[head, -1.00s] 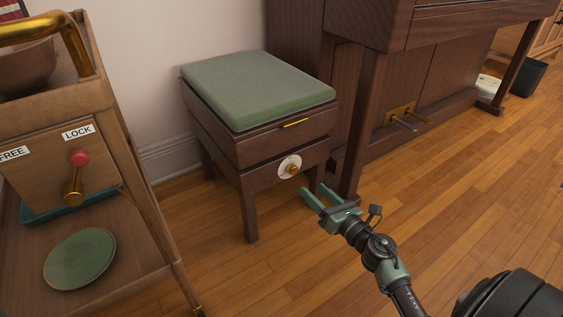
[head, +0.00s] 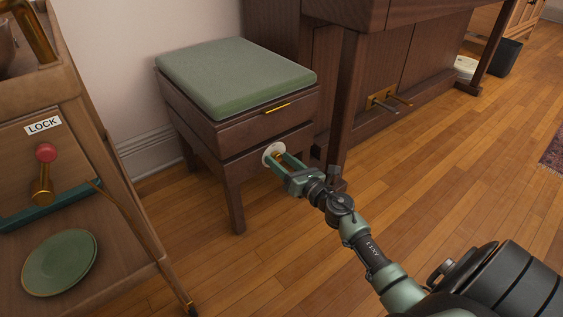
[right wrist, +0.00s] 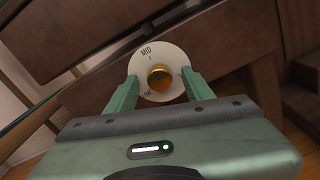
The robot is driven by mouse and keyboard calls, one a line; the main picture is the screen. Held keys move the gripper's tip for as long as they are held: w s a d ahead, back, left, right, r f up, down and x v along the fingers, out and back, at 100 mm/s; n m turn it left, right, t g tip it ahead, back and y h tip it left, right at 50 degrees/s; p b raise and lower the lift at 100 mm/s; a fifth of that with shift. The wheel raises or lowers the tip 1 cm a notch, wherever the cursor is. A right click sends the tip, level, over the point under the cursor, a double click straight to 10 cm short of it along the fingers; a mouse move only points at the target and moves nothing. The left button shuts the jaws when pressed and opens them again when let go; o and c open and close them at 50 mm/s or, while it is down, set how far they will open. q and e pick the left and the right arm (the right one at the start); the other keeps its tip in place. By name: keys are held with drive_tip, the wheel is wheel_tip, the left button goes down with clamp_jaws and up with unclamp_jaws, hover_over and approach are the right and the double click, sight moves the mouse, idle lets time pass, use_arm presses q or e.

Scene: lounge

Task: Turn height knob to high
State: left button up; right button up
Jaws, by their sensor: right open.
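The brass height knob (right wrist: 160,77) sits on a round white dial (right wrist: 172,57) on the front of the bench (head: 262,152) with a green cushion. In the right wrist view the dial reads MID at its top; smaller lettering at lower left is hard to read. My right gripper (head: 279,160) is open, with its green fingers on either side of the knob, near the dial face. I cannot tell whether the fingers touch the knob. In the head view the gripper partly hides the dial (head: 269,152). My left gripper is not in view.
A wooden cart (head: 92,157) with a LOCK label, a red-tipped lever (head: 45,171) and a green plate (head: 59,262) stands at the left. A dark wooden piano (head: 385,60) with pedals stands behind the bench to the right. The floor at right is largely clear.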

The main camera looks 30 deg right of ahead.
clamp_jaws()
